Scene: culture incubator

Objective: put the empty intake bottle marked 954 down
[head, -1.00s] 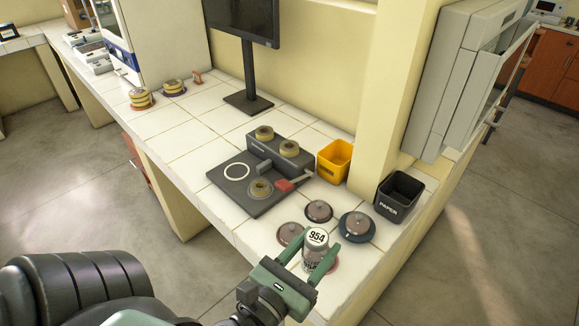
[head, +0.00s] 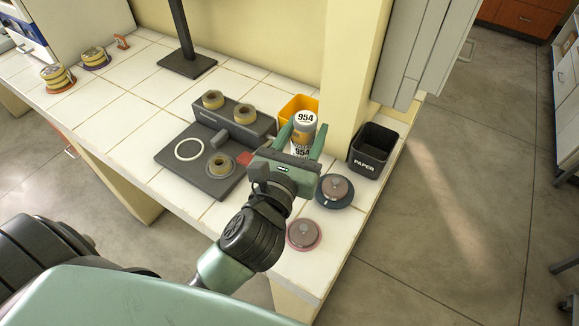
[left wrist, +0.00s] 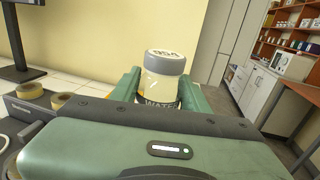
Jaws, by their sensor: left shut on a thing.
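The intake bottle marked 954 (head: 303,131) has a white top with the number on it and a grey cap band. It also shows upright in the left wrist view (left wrist: 163,78), with part of a label reading "WAT" below the cap. My left gripper (head: 297,142) is shut on the bottle, with one green finger on each side of it. The bottle is in front of the yellow bin in the head view, and its base is hidden behind the gripper, so I cannot tell whether it touches the counter. My right gripper is not in view.
A yellow bin (head: 289,105) and a black bin marked PAPER (head: 371,152) stand by the pillar. Round lidded pieces sit on a blue base (head: 335,191) and a pink base (head: 303,234). A dark grey device (head: 207,177) with rings is left of the gripper.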

